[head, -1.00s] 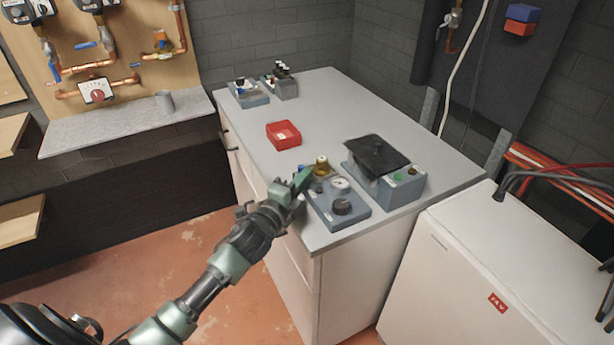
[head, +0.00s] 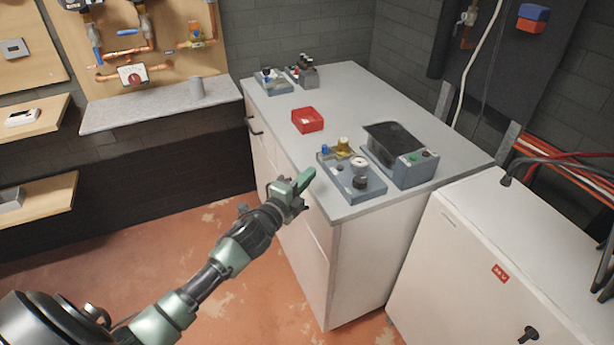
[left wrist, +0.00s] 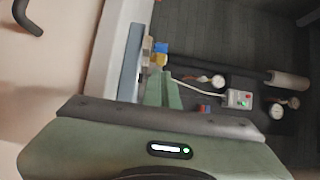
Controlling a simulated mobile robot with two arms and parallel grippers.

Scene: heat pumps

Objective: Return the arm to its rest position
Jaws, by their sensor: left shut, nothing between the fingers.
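My left arm comes in from the lower left of the head view, and its gripper (head: 303,181) is off the near left edge of the grey-topped cabinet. The gripper is shut and empty, with its green fingers together. In the left wrist view its fingers (left wrist: 163,88) point away from the camera towards the cabinet's edge. A grey gauge block (head: 352,178) with a blue knob and a brass fitting stands on the worktop, just beyond the fingertips and apart from them. My right gripper is not in view.
The grey worktop (head: 340,108) also bears a red tray (head: 307,120), a box with a dark panel (head: 401,155) and small fixtures at the back. A white unit (head: 490,250) stands at right. Wooden shelves (head: 40,190) are at left. The floor before the cabinet is clear.

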